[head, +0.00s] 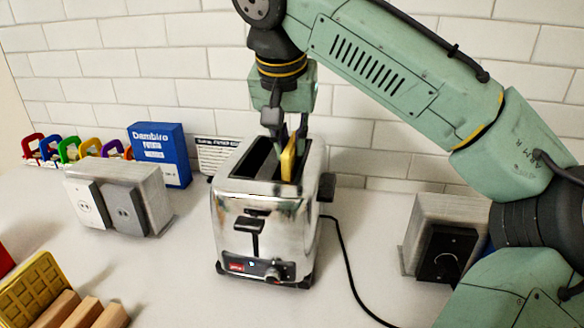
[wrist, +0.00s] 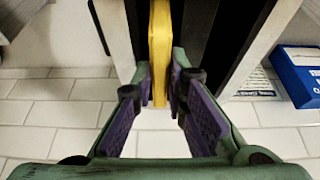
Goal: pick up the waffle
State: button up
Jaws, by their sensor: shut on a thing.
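The waffle is a thin yellow slab (head: 289,160) standing upright on edge at the right slot of the chrome toaster (head: 260,212). Its lower part is hidden, so I cannot tell how deep it sits. My gripper (head: 287,142) points down from above the toaster and is shut on the waffle's upper part. In the wrist view the waffle (wrist: 160,52) lies between the two purple-padded fingers (wrist: 158,85), with dark slots of the toaster on both sides.
A yellow gridded piece (head: 32,288) and wooden blocks (head: 82,312) are at the front left. Grey outlet boxes stand left (head: 120,200) and right (head: 445,245). A blue box (head: 160,155) is behind the toaster's left. A black cord (head: 345,265) runs right. The white tiled wall is close behind.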

grip_shut()
jog(key=shift+r, duration=0.15)
jog(key=shift+r, duration=0.25)
notch_tip(320, 180, up, 8)
jog(key=shift+r+p, duration=0.25)
jog(key=shift+p, duration=0.15)
jog(key=shift+r+p, duration=0.6)
